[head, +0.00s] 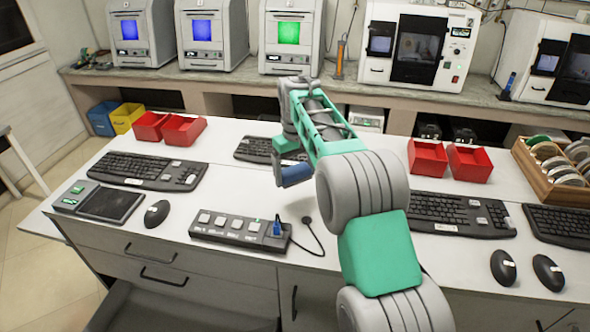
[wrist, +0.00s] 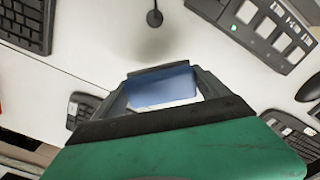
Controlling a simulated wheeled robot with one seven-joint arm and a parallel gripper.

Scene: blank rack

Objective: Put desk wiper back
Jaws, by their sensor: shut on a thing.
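My gripper (head: 279,172) is above the white desk, left of the middle in the head view. It is shut on a blue block with a white edge, which I take to be the desk wiper (head: 297,175). In the wrist view the wiper (wrist: 162,88) sits between the two dark fingers of my gripper (wrist: 165,95), with its white part toward the palm. It appears clear of the desk. Part of the wiper is hidden by the fingers.
A grey button box (head: 240,233) with a blue plug and cable lies in front of the gripper. Keyboards (head: 145,170), a mouse (head: 157,213), red bins (head: 428,158) and a wooden disc rack (head: 522,165) stand around. The desk between the red bins and left keyboard has free room.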

